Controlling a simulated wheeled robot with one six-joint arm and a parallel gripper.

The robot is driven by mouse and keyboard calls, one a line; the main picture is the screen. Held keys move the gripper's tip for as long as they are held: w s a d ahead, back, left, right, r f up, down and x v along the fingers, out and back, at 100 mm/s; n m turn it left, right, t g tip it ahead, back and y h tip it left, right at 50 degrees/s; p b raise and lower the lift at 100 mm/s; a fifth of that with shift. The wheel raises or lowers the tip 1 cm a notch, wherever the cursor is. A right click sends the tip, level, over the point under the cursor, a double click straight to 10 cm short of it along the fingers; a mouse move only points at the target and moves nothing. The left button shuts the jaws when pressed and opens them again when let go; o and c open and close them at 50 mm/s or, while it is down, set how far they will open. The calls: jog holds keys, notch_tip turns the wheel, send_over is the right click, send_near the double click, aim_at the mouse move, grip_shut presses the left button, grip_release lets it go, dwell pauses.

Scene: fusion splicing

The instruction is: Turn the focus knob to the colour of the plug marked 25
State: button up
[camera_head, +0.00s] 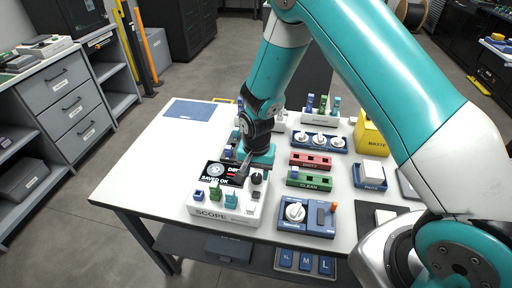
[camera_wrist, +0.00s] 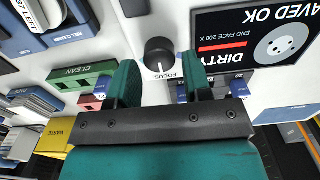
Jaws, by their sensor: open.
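The focus knob (camera_wrist: 160,50) is a black round knob with a white pointer line, beside the word FOCUS, on the white scope in the wrist view. The scope (camera_head: 209,212) stands at the table's front left in the head view. My gripper (camera_wrist: 157,75) is open, with teal fingers either side of the FOCUS label; the knob lies at or just beyond the fingertips, and I cannot tell if they touch it. Small plugs, including a green one (camera_head: 214,194) and a teal one (camera_head: 231,201), stand on the scope's front. I cannot read a 25 on any plug.
The scope's screen (camera_wrist: 250,42) reads DIRTY and SAVED OK. A red rack (camera_head: 311,161) and a green CLEAN rack (camera_head: 309,181) lie to the right. A blue unit with a white dial (camera_head: 306,222) and a yellow WASTE bin (camera_head: 371,138) are further right.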

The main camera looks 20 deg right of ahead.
aim_at(256, 176)
notch_tip(256, 176, up, 16)
jog(key=b, duration=0.1)
jog(key=shift+b, duration=0.35)
jog(key=shift+f, duration=0.1)
